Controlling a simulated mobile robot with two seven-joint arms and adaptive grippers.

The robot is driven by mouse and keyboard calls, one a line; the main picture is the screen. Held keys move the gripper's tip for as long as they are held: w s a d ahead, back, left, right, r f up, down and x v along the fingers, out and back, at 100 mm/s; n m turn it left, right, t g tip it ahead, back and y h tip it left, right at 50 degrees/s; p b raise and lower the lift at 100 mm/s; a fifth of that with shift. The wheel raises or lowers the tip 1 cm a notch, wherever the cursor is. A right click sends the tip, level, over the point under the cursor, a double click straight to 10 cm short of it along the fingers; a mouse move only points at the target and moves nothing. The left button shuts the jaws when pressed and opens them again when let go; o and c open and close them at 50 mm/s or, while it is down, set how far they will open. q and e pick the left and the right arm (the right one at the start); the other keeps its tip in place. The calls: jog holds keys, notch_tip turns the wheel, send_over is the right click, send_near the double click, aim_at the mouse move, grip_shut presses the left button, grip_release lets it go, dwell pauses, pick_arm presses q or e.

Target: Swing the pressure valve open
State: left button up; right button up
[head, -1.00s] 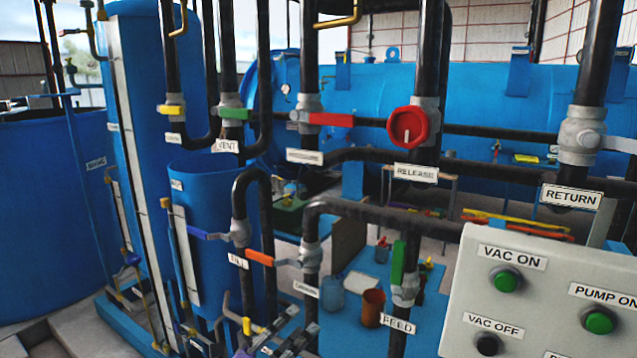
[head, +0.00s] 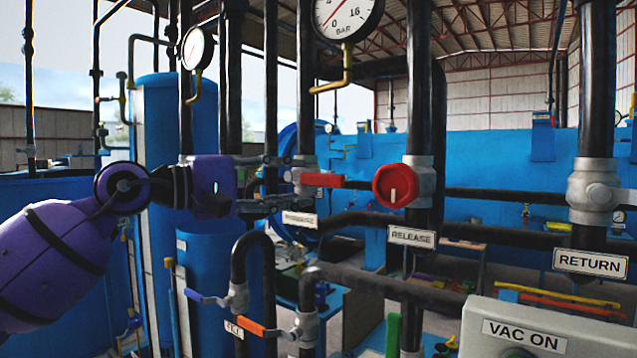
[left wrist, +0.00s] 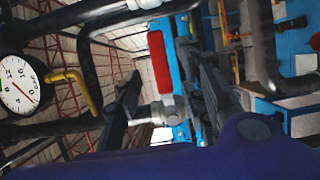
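The pressure valve's red lever handle (head: 322,180) points to the right, about level, from a grey valve body (head: 304,165) on a black vertical pipe. A white label (head: 299,219), apparently reading PRESSURE, is below it. My left gripper (head: 280,182) comes in from the left and is open and empty, its fingertips close to the valve body. In the left wrist view, the red handle (left wrist: 160,62) shows in the gap between the spread fingers (left wrist: 165,85). I cannot tell whether a finger touches the valve. My right gripper is in neither view.
A red round release knob (head: 395,185) is right of the lever. A pressure gauge (head: 347,14) hangs above. Blue (head: 206,297) and orange (head: 250,326) levers are below. Black pipes run close around. A control panel (head: 570,330) stands at lower right.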

aim_at(320, 180)
pick_arm(q)
jog(key=p+x, duration=0.1)
jog(key=x, duration=0.5)
jog(key=shift+d+r, duration=0.2)
jog(key=shift+w+d+f+p, duration=0.2)
jog(key=shift+w+d+p, duration=0.05)
jog(key=shift+p, duration=0.05)
grip_shut()
